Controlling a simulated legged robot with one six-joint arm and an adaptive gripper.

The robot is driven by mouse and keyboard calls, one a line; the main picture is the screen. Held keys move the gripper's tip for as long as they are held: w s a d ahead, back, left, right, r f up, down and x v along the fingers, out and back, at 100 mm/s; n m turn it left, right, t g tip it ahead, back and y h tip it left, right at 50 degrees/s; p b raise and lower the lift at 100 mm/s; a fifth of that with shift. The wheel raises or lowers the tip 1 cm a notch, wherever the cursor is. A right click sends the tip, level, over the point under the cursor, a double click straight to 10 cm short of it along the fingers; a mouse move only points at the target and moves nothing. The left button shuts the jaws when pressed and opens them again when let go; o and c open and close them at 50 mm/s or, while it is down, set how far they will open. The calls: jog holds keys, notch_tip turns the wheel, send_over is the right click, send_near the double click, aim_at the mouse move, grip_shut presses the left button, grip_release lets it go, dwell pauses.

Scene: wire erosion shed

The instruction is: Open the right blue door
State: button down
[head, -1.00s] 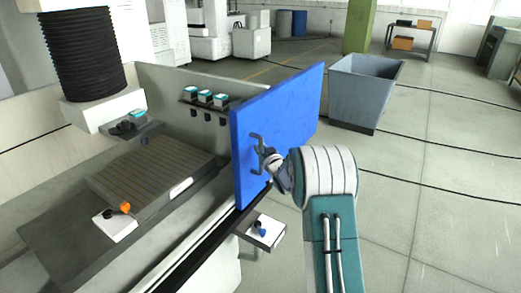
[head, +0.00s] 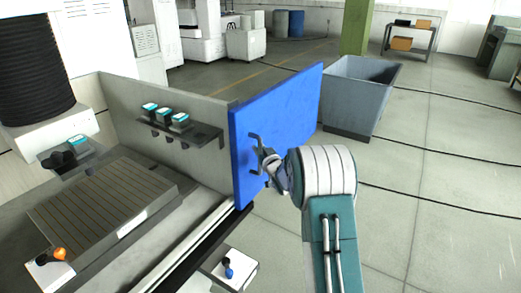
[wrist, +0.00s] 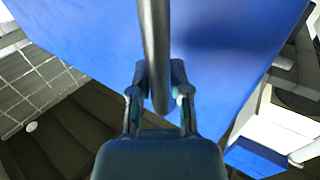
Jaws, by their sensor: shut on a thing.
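The right blue door (head: 290,105) is a tall flat panel standing at the right end of the machine's front rail (head: 190,250). Its grey handle (head: 252,140) is a bar on the door's left part. My gripper (head: 265,161) is at this handle in the head view. In the wrist view, the handle bar (wrist: 155,40) runs down between both fingers of my gripper (wrist: 160,90), which is shut on it. The blue door face (wrist: 225,35) fills the top behind the bar. The machine's interior shows open to the left of the door.
Inside the machine are a slatted bed (head: 105,205) and a shelf with small teal-topped boxes (head: 185,128). A small white ledge with a blue knob (head: 229,268) juts out below the rail. A grey bin (head: 358,98) stands behind the door. The floor on the right is mostly clear.

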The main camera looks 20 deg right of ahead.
jog(key=shift+d, duration=0.1)
jog(key=c, duration=0.6)
grip_release()
jog(key=s, duration=1.1)
jog(key=shift+s+d+f, duration=0.1)
jog(key=shift+s+d, duration=0.2)
jog(key=shift+s, duration=0.1)
